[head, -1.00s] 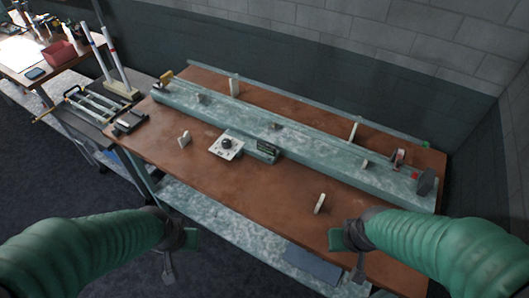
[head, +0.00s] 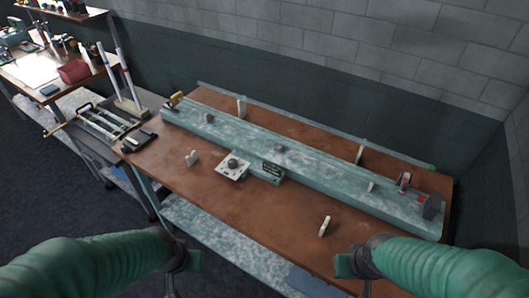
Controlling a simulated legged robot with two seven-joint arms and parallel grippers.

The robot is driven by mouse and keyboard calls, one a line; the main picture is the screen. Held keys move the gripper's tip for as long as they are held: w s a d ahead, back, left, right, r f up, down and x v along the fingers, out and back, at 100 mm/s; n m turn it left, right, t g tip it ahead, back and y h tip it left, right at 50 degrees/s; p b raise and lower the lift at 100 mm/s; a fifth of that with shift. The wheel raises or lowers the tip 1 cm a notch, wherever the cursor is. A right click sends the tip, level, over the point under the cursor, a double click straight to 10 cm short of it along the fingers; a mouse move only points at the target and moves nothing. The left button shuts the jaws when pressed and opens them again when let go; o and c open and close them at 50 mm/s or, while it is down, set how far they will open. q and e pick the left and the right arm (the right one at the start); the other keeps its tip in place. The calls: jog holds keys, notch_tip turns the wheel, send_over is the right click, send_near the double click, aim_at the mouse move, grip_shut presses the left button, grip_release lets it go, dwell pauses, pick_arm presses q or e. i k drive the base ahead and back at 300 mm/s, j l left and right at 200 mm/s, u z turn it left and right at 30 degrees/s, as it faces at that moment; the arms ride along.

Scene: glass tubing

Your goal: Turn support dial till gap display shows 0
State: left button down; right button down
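The support dial (head: 233,163) is a dark round knob on a white square plate, set at the front of the long green bench rail (head: 330,180). Just right of it is a small dark display box (head: 271,169), likely the gap display; its text is too small to read. My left gripper (head: 183,270) is at the bottom left, in front of the table and well short of the dial. My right gripper (head: 357,272) is at the bottom right, near the table's front edge. Both are apart from the dial. Their fingers are partly cut off by the frame's lower edge.
A red-and-dark fixture (head: 428,204) is at the rail's right end. A side cart (head: 103,125) with glass tubes stands at the left.

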aim_at(233, 163)
jog(key=i+j+z, duration=0.85)
jog(key=k+l, duration=0.1)
jog(key=l, duration=0.05)
